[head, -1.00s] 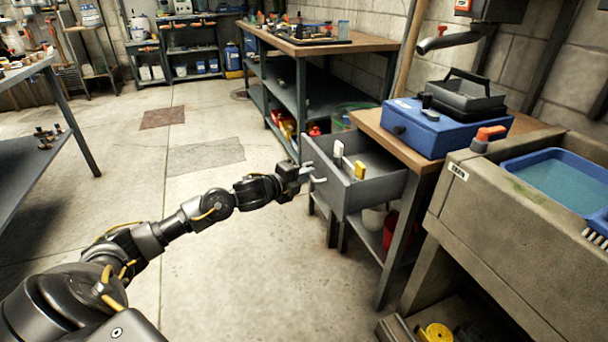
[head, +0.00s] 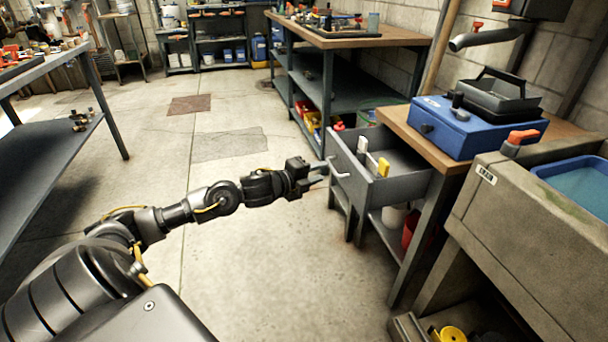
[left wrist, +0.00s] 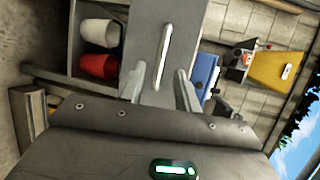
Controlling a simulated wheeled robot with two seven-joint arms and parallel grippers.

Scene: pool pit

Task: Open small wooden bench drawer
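The small wooden bench (head: 397,118) stands at the right with its grey drawer (head: 352,183) pulled well out. A white item (head: 362,148) and a yellow item (head: 383,167) stick up inside the drawer. A pale bar handle (head: 338,168) is on the drawer front; it also shows in the left wrist view (left wrist: 162,55). My left gripper (head: 321,173) is just left of the handle. In the left wrist view its two fingers (left wrist: 160,88) are apart and empty, with the handle beyond them, lined up between them. My right gripper is out of view.
A blue box (head: 470,130) with a black tray sits on the bench top. A concrete sink (head: 510,215) stands close at the right. A longer workbench (head: 345,38) is behind, and a grey table (head: 40,155) is at the left. The floor between is clear.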

